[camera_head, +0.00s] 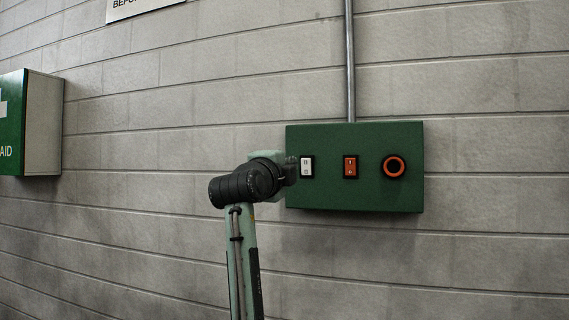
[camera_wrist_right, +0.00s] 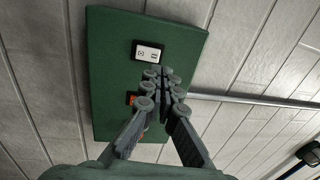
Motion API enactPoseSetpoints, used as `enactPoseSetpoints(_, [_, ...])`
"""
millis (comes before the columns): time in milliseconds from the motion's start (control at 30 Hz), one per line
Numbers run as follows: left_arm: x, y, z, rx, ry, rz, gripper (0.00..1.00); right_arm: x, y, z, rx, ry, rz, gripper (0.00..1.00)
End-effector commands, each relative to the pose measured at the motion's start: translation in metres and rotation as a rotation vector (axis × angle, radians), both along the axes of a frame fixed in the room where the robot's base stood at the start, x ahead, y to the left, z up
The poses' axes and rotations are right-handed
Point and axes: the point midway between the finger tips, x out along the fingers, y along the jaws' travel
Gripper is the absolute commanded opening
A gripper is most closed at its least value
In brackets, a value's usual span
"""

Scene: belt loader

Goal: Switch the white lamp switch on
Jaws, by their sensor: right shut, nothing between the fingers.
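The white lamp switch (camera_head: 306,166) is a small rocker in a black frame at the left end of a green control box (camera_head: 390,198) on the wall. My right gripper (camera_head: 288,172) is shut and empty, just left of the white switch in the head view. In the right wrist view the white switch (camera_wrist_right: 148,54) shows clearly, and the closed fingertips (camera_wrist_right: 164,72) are close beside it. I cannot tell whether they touch it. My left gripper is not in view.
An orange rocker switch (camera_head: 350,167) and a round orange-ringed button (camera_head: 394,167) sit right of the white switch. A grey conduit (camera_head: 350,60) runs up from the box. A green first-aid cabinet (camera_head: 42,125) hangs at the left. The block wall is otherwise mostly bare.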

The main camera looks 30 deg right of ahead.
Motion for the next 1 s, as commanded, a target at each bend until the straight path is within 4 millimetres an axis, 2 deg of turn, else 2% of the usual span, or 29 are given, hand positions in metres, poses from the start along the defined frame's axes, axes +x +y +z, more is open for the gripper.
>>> enactPoseSetpoints(33, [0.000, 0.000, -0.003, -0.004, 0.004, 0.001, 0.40, 0.007, -0.010, 0.005, -0.002, 0.001, -0.004, 0.00])
enactPoseSetpoints(200, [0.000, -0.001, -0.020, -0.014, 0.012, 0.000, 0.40, 0.029, -0.036, 0.010, -0.002, 0.001, -0.003, 0.00])
enactPoseSetpoints(400, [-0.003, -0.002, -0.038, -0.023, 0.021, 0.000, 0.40, 0.046, -0.055, 0.012, -0.001, 0.001, -0.001, 0.00])
enactPoseSetpoints(933, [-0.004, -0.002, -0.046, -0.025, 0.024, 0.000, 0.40, 0.053, -0.062, 0.011, 0.002, -0.002, 0.001, 0.00])
enactPoseSetpoints(1000, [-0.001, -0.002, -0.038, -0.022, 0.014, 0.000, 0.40, 0.057, -0.066, 0.013, 0.005, -0.002, 0.002, 0.00])
